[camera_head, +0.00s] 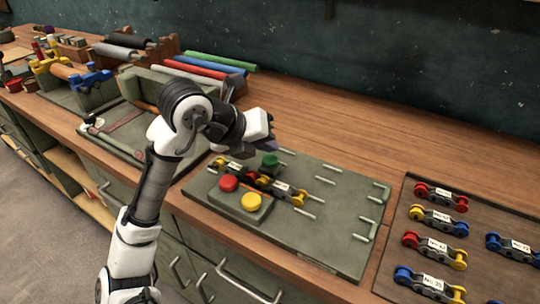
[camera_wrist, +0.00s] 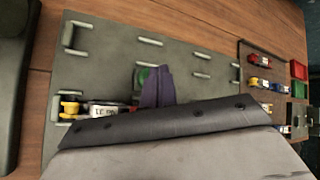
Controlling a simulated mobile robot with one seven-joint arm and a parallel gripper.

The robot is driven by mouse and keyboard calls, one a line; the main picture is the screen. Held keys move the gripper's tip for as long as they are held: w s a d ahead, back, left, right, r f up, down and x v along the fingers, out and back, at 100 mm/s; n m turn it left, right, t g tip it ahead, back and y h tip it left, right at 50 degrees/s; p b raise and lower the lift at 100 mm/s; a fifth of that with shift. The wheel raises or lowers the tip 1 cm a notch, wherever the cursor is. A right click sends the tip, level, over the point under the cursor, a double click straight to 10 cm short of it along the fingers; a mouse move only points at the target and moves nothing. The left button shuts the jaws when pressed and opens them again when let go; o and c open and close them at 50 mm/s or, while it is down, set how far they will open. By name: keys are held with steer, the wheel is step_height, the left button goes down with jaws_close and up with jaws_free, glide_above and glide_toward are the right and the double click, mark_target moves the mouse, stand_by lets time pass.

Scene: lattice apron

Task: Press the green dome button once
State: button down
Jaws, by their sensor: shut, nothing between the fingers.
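The green dome button (camera_head: 270,161) stands on a grey-green board (camera_head: 340,205), beside a red dome button (camera_head: 229,183) and a yellow dome button (camera_head: 251,201). My gripper (camera_head: 271,145) is above the board, close to the green button in the picture. In the wrist view my shut fingers (camera_wrist: 158,88) are dark purple and cover part of the green button (camera_wrist: 142,76). They hold nothing. I cannot tell whether the fingertips touch the dome.
Linked parts (camera_head: 290,190) with yellow and red ends lie on the board beside the buttons. Pale metal bars stand on the board. A brown tray (camera_head: 400,260) with several labelled links is at the right. Coloured rolls (camera_head: 215,66) lie behind my arm.

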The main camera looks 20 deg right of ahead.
mark_target(266, 160)
steer(key=shift+r, duration=0.15)
step_height(266, 160, up, 5)
steer(key=p, duration=0.3)
stand_by(0.7)
